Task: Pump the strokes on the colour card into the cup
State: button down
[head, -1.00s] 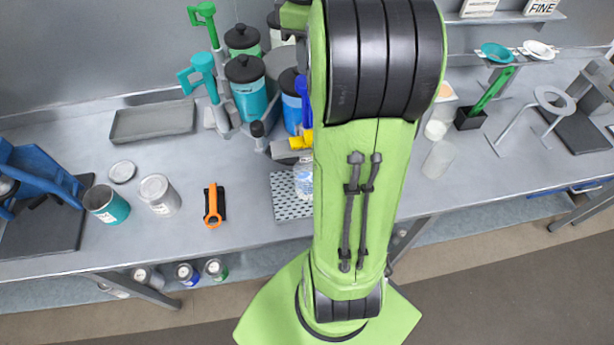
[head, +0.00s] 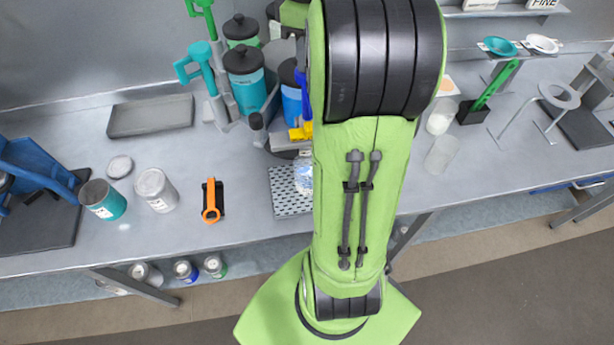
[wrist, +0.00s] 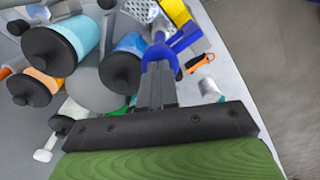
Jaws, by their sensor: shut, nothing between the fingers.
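My gripper (wrist: 157,92) is shut and empty in the wrist view. Its fingertips are right at the forked blue pump handle (wrist: 160,56), overlapping it in the picture; I cannot tell if they touch. In the head view my arm hides the gripper, and only a strip of the blue handle (head: 302,82) shows. A yellow spout (head: 301,132) stands over the perforated tray (head: 290,202). A clear cup (head: 303,175) on that tray is partly hidden by my arm. A small card with an orange patch (head: 449,87) lies right of my arm; its markings are unreadable.
Teal (head: 245,85) and blue (head: 291,98) canisters with black lids crowd the rack beside green and teal pump handles (head: 200,65). Cans (head: 156,190), an orange-handled tool (head: 211,202) and a grey tray (head: 150,116) lie left. A green-handled brush (head: 490,92) stands right.

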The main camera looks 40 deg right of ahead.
jog(key=shift+f+b, duration=1.2)
jog(key=shift+f, duration=0.35)
jog(key=shift+r, duration=0.1)
jog(key=shift+r+p, duration=2.35)
jog(key=shift+p, duration=0.15)
notch_tip(320, 180, up, 4)
jog(key=p, duration=0.3)
jog(key=shift+p, duration=0.3)
jog(key=shift+r, duration=0.95)
